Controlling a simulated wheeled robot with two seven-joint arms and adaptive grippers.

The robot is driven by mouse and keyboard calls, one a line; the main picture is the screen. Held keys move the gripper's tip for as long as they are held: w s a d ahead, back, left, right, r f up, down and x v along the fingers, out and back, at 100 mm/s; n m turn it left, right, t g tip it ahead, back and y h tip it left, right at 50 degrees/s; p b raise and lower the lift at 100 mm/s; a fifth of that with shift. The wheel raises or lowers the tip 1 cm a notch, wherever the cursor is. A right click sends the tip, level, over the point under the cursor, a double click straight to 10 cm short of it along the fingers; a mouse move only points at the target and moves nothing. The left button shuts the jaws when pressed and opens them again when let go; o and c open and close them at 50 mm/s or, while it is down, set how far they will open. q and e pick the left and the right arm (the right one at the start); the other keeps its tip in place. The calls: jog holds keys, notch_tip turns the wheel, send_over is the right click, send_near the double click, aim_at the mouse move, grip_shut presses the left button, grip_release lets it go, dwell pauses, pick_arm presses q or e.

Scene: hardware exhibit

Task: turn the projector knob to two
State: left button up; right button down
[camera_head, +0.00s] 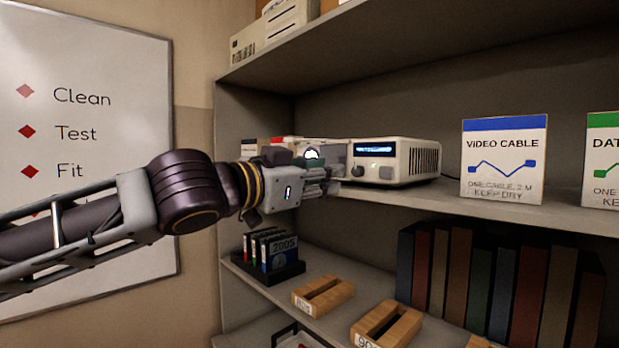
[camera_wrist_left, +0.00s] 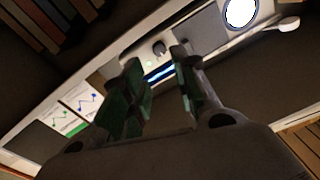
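The projector (camera_head: 413,160) is a pale box with vents on its side and a lit blue display (camera_head: 375,149), standing on the upper shelf. Its front knob (camera_head: 357,171) is small and round. In the left wrist view the knob (camera_wrist_left: 159,47) is dark and lies just beyond the gap between the fingertips, beside the display (camera_wrist_left: 160,74). My left gripper (camera_head: 328,180) is in front of the projector's face, and its fingers (camera_wrist_left: 156,62) are apart with nothing between them. It appears short of the knob. The knob's setting is too small to read. My right gripper is not in view.
A video cable box (camera_head: 503,160) and another box (camera_head: 602,160) stand right of the projector. A shelf board (camera_head: 430,60) runs above. Below are a disk holder (camera_head: 270,275), wooden blocks (camera_head: 323,296) and books (camera_head: 480,280). A whiteboard (camera_head: 110,130) hangs at left.

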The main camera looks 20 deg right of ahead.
pick_arm(q)
jog(key=shift+v, duration=1.35)
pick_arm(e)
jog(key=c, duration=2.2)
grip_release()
